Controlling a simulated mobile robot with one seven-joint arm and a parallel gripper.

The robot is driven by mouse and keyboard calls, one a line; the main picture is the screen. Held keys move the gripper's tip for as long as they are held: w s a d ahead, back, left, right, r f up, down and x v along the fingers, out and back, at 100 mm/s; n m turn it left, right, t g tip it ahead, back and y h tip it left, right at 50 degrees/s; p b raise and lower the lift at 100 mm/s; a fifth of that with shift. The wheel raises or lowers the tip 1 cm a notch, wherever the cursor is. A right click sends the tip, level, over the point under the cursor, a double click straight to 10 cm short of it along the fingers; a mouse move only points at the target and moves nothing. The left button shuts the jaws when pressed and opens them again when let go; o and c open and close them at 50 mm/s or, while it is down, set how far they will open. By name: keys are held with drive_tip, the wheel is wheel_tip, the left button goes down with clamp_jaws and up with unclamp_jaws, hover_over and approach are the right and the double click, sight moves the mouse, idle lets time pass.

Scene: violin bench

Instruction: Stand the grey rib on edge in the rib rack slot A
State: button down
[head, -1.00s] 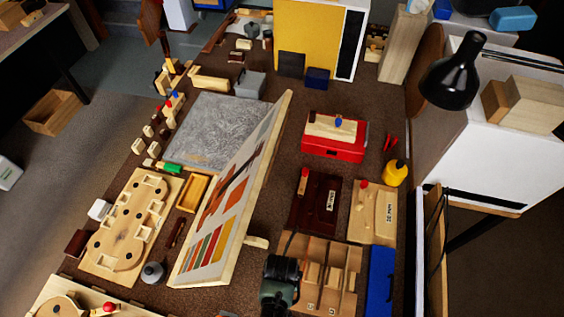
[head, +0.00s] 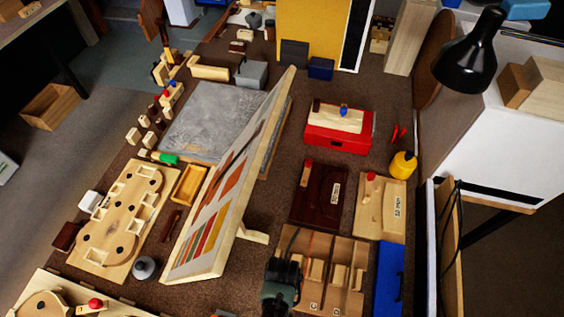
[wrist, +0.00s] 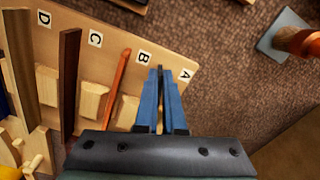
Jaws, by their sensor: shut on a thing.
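The wooden rib rack (wrist: 115,20) lies below my gripper, with slot letters D, C, B and A along one edge. My gripper (wrist: 161,80) is at the A end, its two blue fingers close together beside the A label (wrist: 186,75). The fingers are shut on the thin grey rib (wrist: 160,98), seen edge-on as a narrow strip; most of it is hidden. I cannot tell whether it touches the rack. In the head view the rack (head: 345,245) stands at the front, and my gripper's dark body covers its left end.
A dark brown rib (wrist: 68,80) and an orange-brown rib (wrist: 117,78) stand in other rack slots. In the head view, a tilted chart board (head: 228,190) rises left of the rack. A blue case (head: 391,275) lies to its right.

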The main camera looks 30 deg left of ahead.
drive_tip(key=c, duration=0.9)
unclamp_jaws()
drive_tip(key=shift+c, duration=0.2)
drive_tip(key=shift+r, duration=0.1)
wheel_tip(320, 180, up, 13)
drive_tip(key=shift+p, duration=0.3)
